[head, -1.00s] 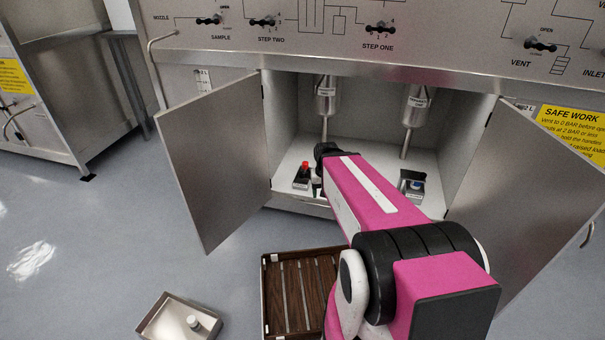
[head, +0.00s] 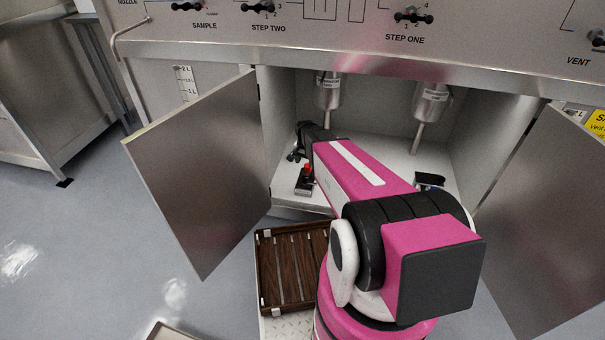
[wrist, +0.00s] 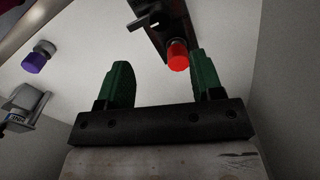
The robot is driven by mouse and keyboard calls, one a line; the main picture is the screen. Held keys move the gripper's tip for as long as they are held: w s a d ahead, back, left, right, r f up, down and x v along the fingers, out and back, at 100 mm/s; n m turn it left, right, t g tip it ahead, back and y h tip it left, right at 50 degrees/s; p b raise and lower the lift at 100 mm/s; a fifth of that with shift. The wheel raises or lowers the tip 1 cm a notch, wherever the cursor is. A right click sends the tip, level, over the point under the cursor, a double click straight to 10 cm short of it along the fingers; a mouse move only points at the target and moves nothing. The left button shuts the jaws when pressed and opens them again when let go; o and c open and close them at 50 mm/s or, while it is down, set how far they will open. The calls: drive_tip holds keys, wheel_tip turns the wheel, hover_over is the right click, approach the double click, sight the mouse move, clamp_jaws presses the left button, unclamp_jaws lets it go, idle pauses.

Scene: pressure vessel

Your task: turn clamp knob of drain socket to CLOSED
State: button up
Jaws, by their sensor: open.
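A dark socket with a red knob (head: 307,168) stands on the cabinet floor near the left door. The red knob also shows in the wrist view (wrist: 178,55), on a dark body. My gripper (wrist: 160,60) is open, its green fingers apart. In the picture, the red knob appears between the fingertips, nearer the right one; I cannot tell whether it touches. In the head view my gripper (head: 297,155) is inside the cabinet, just left of and behind the red knob. A purple knob (wrist: 36,61) shows at the wrist view's left. I cannot read which socket is the drain.
The left door (head: 200,175) and right door (head: 550,220) stand open around my arm. Two metal vessels (head: 328,90) (head: 431,103) hang inside. Another socket (head: 429,181) is at the right. A brown slatted tray (head: 290,268) lies in front of the cabinet.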

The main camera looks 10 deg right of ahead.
sight(305, 178)
wheel_tip(305, 178, down, 11)
drive_tip(key=shift+r, duration=0.1)
idle(0.4)
drive_tip(key=shift+c, duration=0.2)
drive_tip(key=c, duration=0.9)
